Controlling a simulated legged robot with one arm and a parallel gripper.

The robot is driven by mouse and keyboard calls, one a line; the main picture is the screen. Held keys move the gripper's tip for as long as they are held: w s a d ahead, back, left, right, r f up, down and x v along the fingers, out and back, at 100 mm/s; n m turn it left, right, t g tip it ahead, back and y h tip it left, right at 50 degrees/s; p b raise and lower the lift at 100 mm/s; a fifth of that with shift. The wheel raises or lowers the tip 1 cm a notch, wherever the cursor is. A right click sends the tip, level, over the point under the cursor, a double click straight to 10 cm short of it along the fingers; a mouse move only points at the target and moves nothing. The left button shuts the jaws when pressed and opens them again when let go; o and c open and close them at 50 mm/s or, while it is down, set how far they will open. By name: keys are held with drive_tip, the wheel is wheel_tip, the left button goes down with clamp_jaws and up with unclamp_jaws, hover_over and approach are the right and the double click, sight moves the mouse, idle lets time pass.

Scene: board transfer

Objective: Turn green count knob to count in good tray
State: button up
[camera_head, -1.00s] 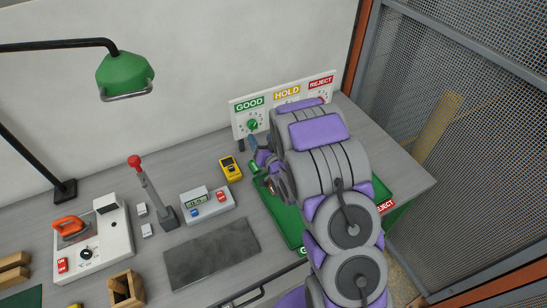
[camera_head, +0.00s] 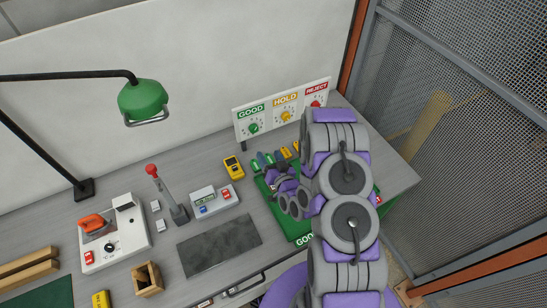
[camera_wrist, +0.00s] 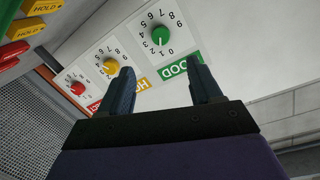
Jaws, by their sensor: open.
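The green count knob (camera_head: 253,128) is on the white panel (camera_head: 241,113) under the GOOD label; it also shows in the wrist view (camera_wrist: 160,36) on its numbered dial. The exact number at its pointer is too small to read surely. My gripper (camera_head: 272,158) is open, with two dark fingers, in front of and below the panel. In the wrist view my gripper (camera_wrist: 160,80) is apart from the knob, which lies beyond the gap between the fingertips. The green good tray (camera_head: 300,222) is partly hidden by my arm, so its contents cannot be counted.
A yellow HOLD knob (camera_head: 286,116) and a red REJECT knob (camera_head: 316,105) sit beside the green one. Yellow HOLD pieces (camera_wrist: 18,28) show close by. A yellow meter (camera_head: 233,167), display box (camera_head: 214,200) and red-topped lever (camera_head: 166,190) stand left.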

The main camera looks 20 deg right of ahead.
drive_tip(key=shift+s+d+r+p, duration=0.2)
drive_tip(key=shift+s+p, duration=0.25)
drive_tip(key=shift+s, duration=0.35)
drive_tip(key=shift+s+d+r+p, duration=0.15)
drive_tip(key=shift+s+p, duration=0.25)
drive_tip(key=shift+s, duration=0.4)
drive_tip(key=shift+w+a+f, duration=0.1)
drive_tip(key=shift+f, duration=0.1)
